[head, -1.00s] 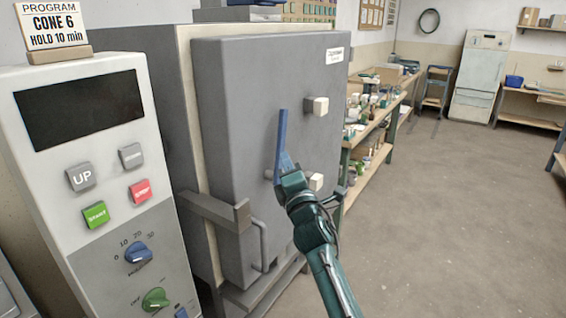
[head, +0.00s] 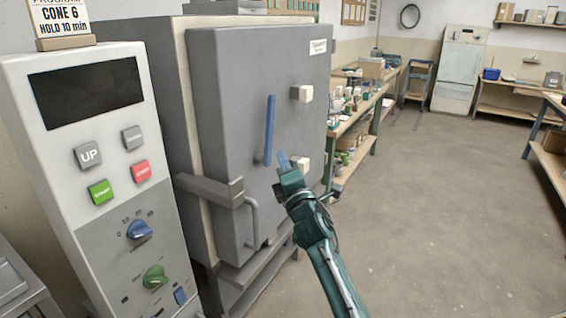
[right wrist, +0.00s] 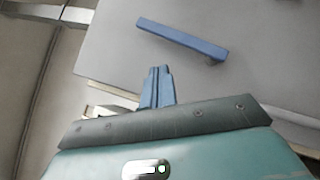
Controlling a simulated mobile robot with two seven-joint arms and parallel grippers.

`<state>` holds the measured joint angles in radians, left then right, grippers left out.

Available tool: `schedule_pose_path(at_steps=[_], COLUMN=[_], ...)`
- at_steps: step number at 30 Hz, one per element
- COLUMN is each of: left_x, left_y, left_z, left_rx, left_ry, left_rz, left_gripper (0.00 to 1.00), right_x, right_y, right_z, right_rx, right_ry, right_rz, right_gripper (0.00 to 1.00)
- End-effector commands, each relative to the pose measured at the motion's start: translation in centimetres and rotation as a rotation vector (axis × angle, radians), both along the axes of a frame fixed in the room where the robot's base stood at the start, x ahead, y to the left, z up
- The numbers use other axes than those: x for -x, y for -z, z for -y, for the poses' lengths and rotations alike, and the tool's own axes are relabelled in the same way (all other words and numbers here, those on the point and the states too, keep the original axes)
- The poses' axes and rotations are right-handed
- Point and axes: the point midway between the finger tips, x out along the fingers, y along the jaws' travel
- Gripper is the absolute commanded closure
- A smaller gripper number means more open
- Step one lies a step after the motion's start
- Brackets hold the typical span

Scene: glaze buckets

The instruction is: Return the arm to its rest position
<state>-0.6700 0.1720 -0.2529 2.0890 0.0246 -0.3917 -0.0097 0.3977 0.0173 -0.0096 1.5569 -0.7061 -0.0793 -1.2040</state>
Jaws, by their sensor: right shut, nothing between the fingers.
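My right gripper (head: 283,160) is shut with nothing in it, in front of the grey kiln door (head: 225,90). It also shows in the right wrist view (right wrist: 158,72), its blue fingers together. The blue handle bar (head: 269,130) on the door stands upright in the head view, just left of my fingertips. In the right wrist view the handle bar (right wrist: 182,37) lies beyond the fingertips, with a gap between. My left gripper is in neither view.
The white control panel (head: 95,130) with buttons and knobs stands at the left. A latch bar (head: 210,190) crosses the kiln's lower front. Shelves and benches (head: 355,125) stand behind on the right. The floor (head: 440,220) at right is clear.

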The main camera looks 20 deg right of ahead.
Motion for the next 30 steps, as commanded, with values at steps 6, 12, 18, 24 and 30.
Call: schedule_pose_path(at_steps=[6,12,18,24,30], left_x=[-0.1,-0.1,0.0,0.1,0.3], left_y=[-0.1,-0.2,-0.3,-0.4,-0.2], left_z=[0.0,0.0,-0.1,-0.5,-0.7], left_rx=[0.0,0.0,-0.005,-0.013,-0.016], left_ry=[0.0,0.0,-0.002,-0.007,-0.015], left_rz=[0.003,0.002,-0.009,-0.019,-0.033], left_gripper=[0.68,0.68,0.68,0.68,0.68], right_x=[0.0,1.2,8.2,19.4,30.0], right_y=[0.0,2.7,13.3,23.2,28.3], right_z=[0.0,-0.3,-1.9,-4.9,-8.1], right_rx=[0.0,-0.088,-0.535,-1.134,-1.637], right_ry=[0.0,-0.032,-0.139,-0.154,-0.041], right_rz=[0.0,-0.049,-0.27,-0.549,-0.764], right_gripper=[1.0,1.0,1.0,1.0,1.0])
